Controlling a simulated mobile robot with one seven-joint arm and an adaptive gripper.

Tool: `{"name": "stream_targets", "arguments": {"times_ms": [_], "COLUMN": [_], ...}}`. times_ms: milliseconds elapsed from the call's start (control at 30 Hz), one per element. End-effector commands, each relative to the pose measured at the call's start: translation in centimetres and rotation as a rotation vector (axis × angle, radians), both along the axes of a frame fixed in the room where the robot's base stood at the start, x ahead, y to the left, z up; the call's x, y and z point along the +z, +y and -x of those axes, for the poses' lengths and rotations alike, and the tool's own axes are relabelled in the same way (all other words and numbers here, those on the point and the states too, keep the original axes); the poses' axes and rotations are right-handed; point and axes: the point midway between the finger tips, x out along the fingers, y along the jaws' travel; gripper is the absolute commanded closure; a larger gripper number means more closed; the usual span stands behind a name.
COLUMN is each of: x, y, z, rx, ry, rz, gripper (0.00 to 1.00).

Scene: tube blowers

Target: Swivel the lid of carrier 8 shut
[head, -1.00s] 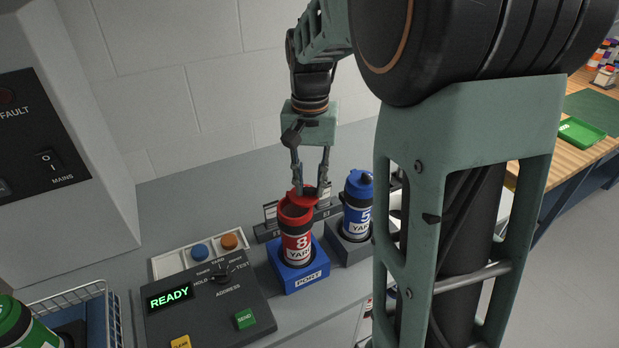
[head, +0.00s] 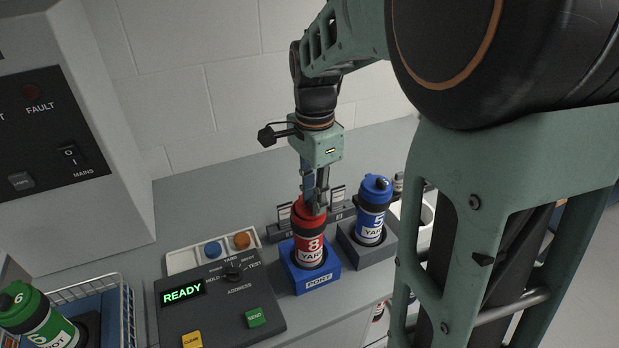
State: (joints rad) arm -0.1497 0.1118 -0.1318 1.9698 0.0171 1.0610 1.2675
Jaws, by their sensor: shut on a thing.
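Carrier 8 (head: 311,247) is a red canister with a black band and a white label reading "8 YARD". It stands upright in the blue block marked PORT (head: 318,281). Its red lid (head: 304,213) now sits over the top of the body, and no open mouth shows. My gripper (head: 317,208) points down at the lid from above, its fingers close together and shut on the lid's upper part. The fingers partly hide the lid, so I cannot tell whether it is fully aligned.
Blue carrier 5 (head: 371,212) stands in a grey block (head: 365,251) close to the right. A control box reading READY (head: 181,292) is at the front left. Bare counter lies behind left.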

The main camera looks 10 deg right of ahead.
Motion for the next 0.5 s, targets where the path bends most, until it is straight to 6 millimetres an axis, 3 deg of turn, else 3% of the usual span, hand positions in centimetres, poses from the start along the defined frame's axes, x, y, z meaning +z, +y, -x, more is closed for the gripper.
{"name": "stream_targets", "arguments": {"times_ms": [500], "x": [0.05], "y": [0.61], "z": [0.12], "rx": [-0.128], "ry": [-0.001], "rz": [0.000], "gripper": [1.00]}}
